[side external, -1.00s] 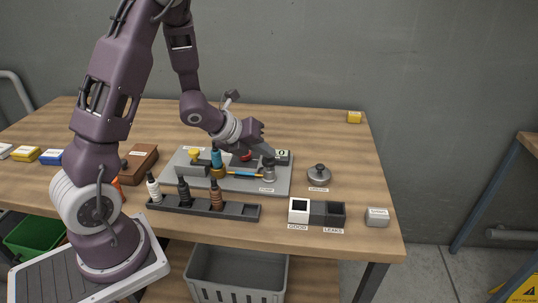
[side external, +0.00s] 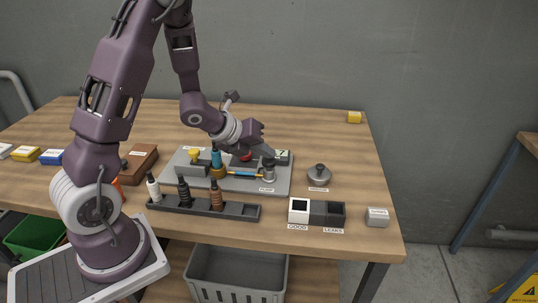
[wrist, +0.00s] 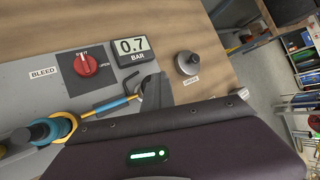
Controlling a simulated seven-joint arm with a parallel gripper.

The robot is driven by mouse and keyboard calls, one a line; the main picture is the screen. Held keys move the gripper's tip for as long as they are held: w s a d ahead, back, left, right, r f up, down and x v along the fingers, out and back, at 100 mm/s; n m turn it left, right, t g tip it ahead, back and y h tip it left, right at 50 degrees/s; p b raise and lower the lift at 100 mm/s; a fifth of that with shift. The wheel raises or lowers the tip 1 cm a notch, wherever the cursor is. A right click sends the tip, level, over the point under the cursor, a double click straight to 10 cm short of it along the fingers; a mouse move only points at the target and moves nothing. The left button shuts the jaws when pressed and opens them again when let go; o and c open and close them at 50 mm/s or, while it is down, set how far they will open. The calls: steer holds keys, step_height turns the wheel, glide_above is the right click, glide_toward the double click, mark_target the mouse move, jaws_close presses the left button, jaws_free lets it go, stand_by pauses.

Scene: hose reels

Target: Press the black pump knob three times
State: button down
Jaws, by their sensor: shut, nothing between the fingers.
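The pump (side external: 268,174) is a short grey cylinder at the right front corner of the grey board, above a PUMP label. My gripper (side external: 268,153) is shut and points down at the pump's top from just above. The fingertips cover most of the black knob, and I cannot tell whether they touch it.
A red BLEED dial (wrist: 85,65) and a blue-and-yellow hose (wrist: 105,109) are on the board. A round grey piece with a dark knob (side external: 319,174) stands right of the board. A bottle rack (side external: 238,210) and GOOD and LEAKS bins (side external: 328,213) line the front.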

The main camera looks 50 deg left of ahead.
mark_target(266, 161)
steer(key=shift+r, duration=1.4)
steer(key=shift+r, duration=0.1)
step_height(266, 161, up, 5)
steer(key=shift+f, duration=0.1)
stand_by(2.1)
step_height(266, 161, up, 4)
steer(key=n, duration=1.6)
steer(key=shift+a+n+h, duration=0.15)
steer(key=shift+n+h, duration=0.25)
steer(key=shift+f, duration=0.1)
